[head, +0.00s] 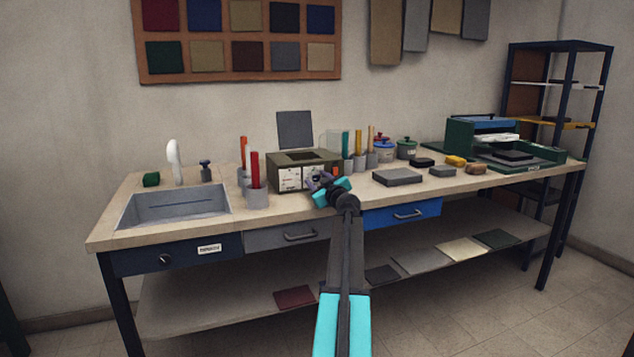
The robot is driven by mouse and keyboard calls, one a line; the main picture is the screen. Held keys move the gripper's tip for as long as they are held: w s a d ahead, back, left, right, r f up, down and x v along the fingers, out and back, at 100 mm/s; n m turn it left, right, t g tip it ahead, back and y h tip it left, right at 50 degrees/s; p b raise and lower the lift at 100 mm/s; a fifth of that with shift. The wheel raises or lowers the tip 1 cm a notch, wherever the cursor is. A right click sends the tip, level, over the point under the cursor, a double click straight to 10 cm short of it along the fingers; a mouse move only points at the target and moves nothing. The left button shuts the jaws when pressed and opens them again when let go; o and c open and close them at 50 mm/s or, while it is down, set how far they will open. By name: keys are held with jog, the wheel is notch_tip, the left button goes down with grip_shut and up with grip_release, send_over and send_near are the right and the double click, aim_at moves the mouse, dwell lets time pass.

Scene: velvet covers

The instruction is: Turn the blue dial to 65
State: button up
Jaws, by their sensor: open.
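An olive-brown box (284,159) with an open, upright grey lid (295,130) stands on the workbench. Its front carries white panels (289,179) with small dark markings too small to read. No blue dial can be made out clearly; my gripper covers the right part of the box's front. My gripper (318,181) is open, with its fingers close in front of that right part. I cannot tell whether they touch anything there.
A sink (174,207) is at the left of the bench (105,232). Red rods in grey cups (257,198) stand left of the box, and more coloured rods stand right of it. A grey block (397,177) and a green press (485,141) are further right. A blue drawer (385,217) is below.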

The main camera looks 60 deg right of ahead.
jog(key=shift+a, duration=0.1)
jog(key=c, duration=1.1)
jog(key=shift+o, duration=0.2)
jog(key=shift+m+b, duration=0.3)
jog(key=shift+b, duration=0.05)
jog(key=m+b, duration=0.1)
jog(key=m, duration=0.2)
jog(key=shift+b, duration=0.3)
jog(key=m, duration=0.5)
jog(key=shift+w, duration=0.1)
jog(key=shift+r+m, duration=0.1)
jog(key=shift+m, duration=0.2)
